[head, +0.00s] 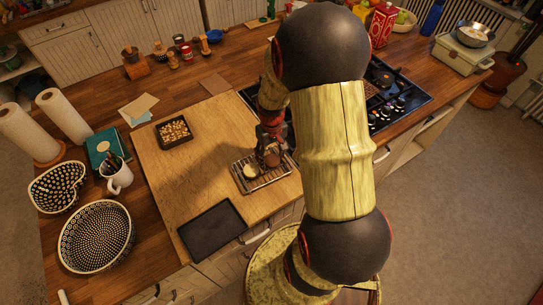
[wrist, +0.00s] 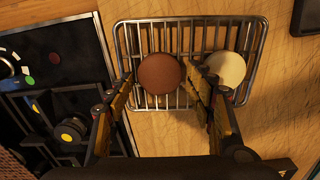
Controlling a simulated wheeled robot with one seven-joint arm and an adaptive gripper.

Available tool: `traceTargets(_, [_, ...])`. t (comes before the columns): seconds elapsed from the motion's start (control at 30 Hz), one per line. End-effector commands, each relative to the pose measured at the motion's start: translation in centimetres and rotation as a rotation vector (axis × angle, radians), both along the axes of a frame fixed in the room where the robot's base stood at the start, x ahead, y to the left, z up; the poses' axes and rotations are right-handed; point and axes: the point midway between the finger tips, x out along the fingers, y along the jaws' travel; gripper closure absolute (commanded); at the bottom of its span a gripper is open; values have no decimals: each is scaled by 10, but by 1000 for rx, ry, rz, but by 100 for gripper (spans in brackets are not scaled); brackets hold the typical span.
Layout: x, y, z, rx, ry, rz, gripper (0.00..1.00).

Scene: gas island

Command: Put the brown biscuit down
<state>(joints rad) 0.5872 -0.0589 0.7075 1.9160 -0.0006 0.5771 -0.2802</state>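The round brown biscuit (wrist: 159,73) lies flat over the wire rack (wrist: 147,104) in the wrist view, left of a pale biscuit (wrist: 228,68). My gripper (wrist: 158,76) has one finger on either side of the brown biscuit. A small gap shows at the left finger; the right fingertip is close to or touching its edge. The fingers look open around it. In the head view, my gripper (head: 271,158) is low over the rack (head: 266,181), and the pale biscuit (head: 249,171) is beside it. The biscuit's underside is hidden.
The rack stands on a wooden board (head: 185,170) with a dark tray (head: 212,231) and a tray of small pieces (head: 174,132). The hob (head: 399,99) is to the right. Patterned bowls (head: 95,237) and a mug (head: 117,178) stand at left.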

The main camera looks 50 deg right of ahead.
Motion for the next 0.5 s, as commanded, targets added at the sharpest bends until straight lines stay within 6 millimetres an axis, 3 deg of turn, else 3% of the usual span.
traceTargets(0.37, [0, 0, 1, 0, 0, 0, 40])
traceTargets(0.5, [1, -1, 11, -2, -4, 0, 40])
